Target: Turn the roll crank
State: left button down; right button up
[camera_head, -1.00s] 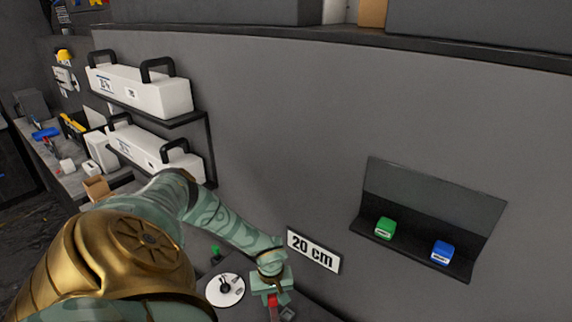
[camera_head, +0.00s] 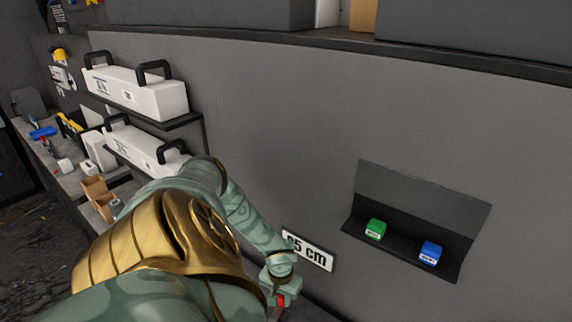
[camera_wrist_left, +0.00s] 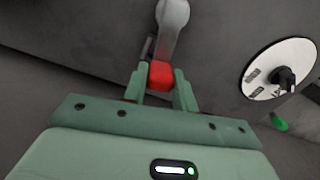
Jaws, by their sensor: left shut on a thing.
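My left gripper (camera_wrist_left: 160,88) is shut on the red handle (camera_wrist_left: 160,74) of the roll crank, whose grey metal arm (camera_wrist_left: 172,20) runs up from it in the left wrist view. In the head view the left gripper (camera_head: 279,298) is low in the middle, with a bit of red showing at its fingers. A white round dial (camera_wrist_left: 278,68) with a black knob shows at the right of the left wrist view. My right gripper is not in view.
A green button (camera_head: 375,229) and a blue button (camera_head: 430,252) sit on a dark wall bracket at the right. White cases (camera_head: 140,92) with black handles rest on wall shelves. A cluttered workbench (camera_head: 62,168) stands at the left. A green knob (camera_wrist_left: 279,122) is below the dial.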

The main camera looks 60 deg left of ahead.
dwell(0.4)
pick_arm(q)
jog(key=c, duration=1.1)
grip_release()
notch_tip(320, 180, up, 16)
jog(key=shift+r, duration=0.2)
